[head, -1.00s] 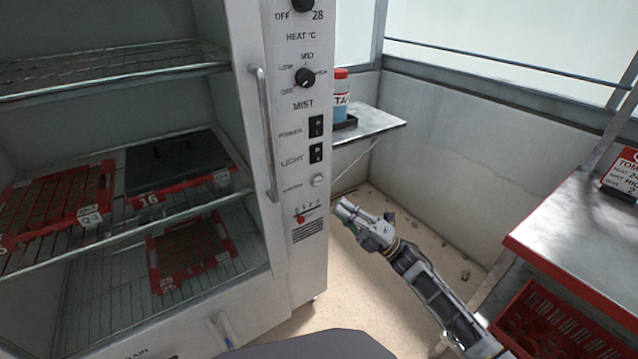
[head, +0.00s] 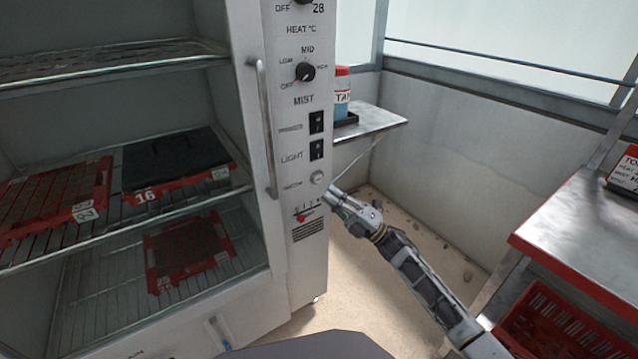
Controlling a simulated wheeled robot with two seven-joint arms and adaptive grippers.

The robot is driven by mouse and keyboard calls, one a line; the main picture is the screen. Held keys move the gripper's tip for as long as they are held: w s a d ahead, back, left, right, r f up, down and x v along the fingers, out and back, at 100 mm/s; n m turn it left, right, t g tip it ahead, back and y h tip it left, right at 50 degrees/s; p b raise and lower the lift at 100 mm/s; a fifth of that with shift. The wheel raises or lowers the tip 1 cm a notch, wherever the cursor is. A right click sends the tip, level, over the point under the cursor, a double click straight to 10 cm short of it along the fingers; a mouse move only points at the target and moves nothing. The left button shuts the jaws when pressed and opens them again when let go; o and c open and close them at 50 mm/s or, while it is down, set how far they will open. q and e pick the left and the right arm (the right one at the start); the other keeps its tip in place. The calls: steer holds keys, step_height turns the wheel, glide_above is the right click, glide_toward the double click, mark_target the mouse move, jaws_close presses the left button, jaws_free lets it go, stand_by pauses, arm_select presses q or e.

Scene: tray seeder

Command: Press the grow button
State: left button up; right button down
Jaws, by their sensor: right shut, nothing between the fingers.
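The grow button is a small round pale button (head: 318,178) on the cabinet's white control panel (head: 297,125), below the LIGHT switch; its label is too small to read surely. My right gripper (head: 328,192) is shut and empty. Its tips are at the panel's right edge, just below and right of the button; I cannot tell whether they touch it. The button's face still shows. My left gripper is not in view.
The POWER switch (head: 317,122) and LIGHT switch (head: 317,150) sit above the button, and a red-marked slider (head: 301,217) below it. A door handle (head: 264,130) stands out left of the panel. A side shelf (head: 383,121) and a red-edged bench (head: 575,270) are to the right.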

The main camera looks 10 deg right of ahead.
steer(key=shift+w+a+b, duration=0.3)
steer(key=shift+w+b, duration=0.1)
steer(key=shift+w, duration=0.4)
steer(key=shift+w+a+b, duration=0.25)
steer(key=shift+w+b, duration=0.1)
steer(key=shift+w, duration=0.45)
steer(key=shift+w+a+b, duration=0.35)
steer(key=shift+w+b, duration=0.15)
steer(key=shift+w, duration=0.35)
stand_by(1.8)
steer(key=shift+s, duration=0.15)
steer(key=shift+s+d+p, duration=0.35)
steer(key=shift+s+p, duration=0.15)
steer(key=shift+s, duration=0.2)
steer(key=shift+s, duration=0.1)
stand_by(0.4)
steer(key=s, duration=0.1)
steer(key=s+d+p, duration=0.1)
steer(key=s, duration=0.1)
steer(key=s+p, duration=0.1)
steer(key=shift+s+d, duration=0.3)
steer(key=shift+d, duration=0.05)
steer(key=shift+w, duration=0.1)
stand_by(0.5)
